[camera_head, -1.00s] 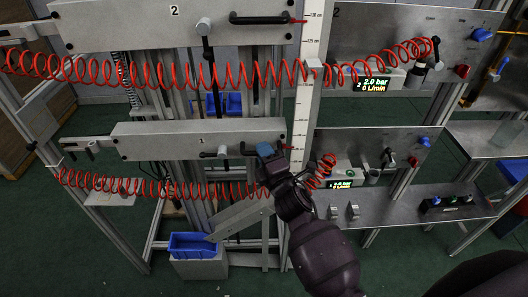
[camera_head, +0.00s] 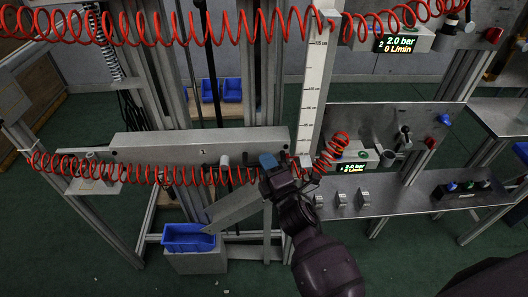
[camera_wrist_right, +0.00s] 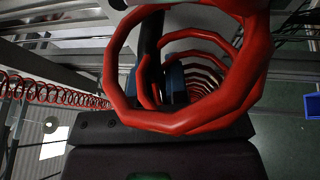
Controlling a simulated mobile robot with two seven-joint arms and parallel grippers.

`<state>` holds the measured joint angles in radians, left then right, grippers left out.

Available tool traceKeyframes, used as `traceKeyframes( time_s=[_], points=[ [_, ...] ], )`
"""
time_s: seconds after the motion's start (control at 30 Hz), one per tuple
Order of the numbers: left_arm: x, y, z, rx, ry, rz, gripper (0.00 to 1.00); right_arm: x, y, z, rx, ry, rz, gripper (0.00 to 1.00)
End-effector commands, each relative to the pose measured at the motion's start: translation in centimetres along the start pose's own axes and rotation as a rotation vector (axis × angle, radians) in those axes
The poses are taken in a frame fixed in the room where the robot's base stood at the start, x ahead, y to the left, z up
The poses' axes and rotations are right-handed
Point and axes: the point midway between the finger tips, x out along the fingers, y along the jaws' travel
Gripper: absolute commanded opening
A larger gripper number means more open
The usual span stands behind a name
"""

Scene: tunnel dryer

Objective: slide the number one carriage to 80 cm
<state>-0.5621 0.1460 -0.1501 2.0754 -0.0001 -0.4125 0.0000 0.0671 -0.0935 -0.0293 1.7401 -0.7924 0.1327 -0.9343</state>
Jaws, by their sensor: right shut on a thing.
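The number one carriage (camera_head: 200,145) is a long grey box marked "1", level across the frame in the head view. My right gripper (camera_head: 268,163), with blue fingertips, is at the carriage's right end. It is shut on what appears to be the carriage's dark handle, mostly hidden behind the gripper. The white scale (camera_head: 314,75) stands upright just right of the carriage; its small numbers near the carriage are not readable. In the right wrist view, blue fingertips (camera_wrist_right: 173,80) beside a dark bar show through a red coil. My left gripper is out of view.
A red coiled hose (camera_head: 130,172) runs across the carriage's front and past my right gripper; its coils (camera_wrist_right: 190,125) fill the middle of the wrist view. A blue bin (camera_head: 188,238) stands below. A bench (camera_head: 400,203) with small fittings is to the right.

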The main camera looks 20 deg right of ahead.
Motion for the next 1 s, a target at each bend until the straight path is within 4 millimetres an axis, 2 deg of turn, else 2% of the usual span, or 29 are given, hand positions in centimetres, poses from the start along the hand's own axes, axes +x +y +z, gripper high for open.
traceKeyframes(
  time_s=[0.03,0.2,0.4,0.83,0.87,1.0],
  points=[
    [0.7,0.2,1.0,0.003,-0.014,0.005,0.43,-0.7,-2.5,-0.2,0.003,0.0,-0.024,0.0],
    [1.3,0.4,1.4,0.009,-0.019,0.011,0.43,-1.0,-4.2,-0.3,0.002,0.0,-0.02,0.0],
    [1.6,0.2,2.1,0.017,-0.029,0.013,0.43,-1.0,-5.0,-0.4,0.0,0.0,-0.014,0.0],
    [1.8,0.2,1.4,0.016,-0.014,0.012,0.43,-1.1,-5.2,-0.4,0.001,-0.001,-0.014,0.0],
    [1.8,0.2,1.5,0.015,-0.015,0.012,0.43,-1.1,-5.3,-0.4,0.001,-0.001,-0.015,0.16],
    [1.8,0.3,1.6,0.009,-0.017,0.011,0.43,-1.1,-5.2,-0.3,0.0,-0.001,-0.013,0.38]
  ],
)
